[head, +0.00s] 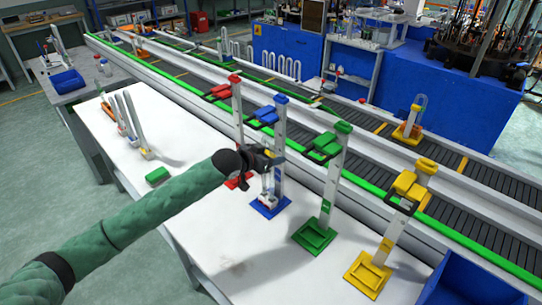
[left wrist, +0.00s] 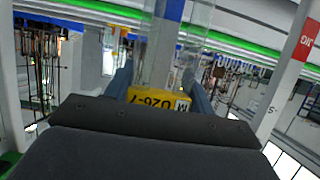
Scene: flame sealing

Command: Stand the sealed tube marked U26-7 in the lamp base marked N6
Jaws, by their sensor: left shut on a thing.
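My left gripper (head: 268,158) is shut on a clear tube with a yellow label (left wrist: 158,100), which reads U26-7, upside down in the left wrist view. The glass (left wrist: 195,40) rises past the fingers in that view. In the head view the gripper is in front of the blue stand's post, above its blue base (head: 284,207). Four-colour lamp stands line the table: a red base (head: 238,183), the blue one, a green base (head: 314,237) and a yellow base (head: 368,275). The marking N6 is not readable on any. Whether the tube touches the blue base I cannot tell.
A rack (head: 146,154) with several upright tubes and a green block (head: 157,175) are on the white table (head: 240,255) to the left. The conveyor (head: 375,200) runs behind the stands. A blue bin (head: 470,285) is at the lower right.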

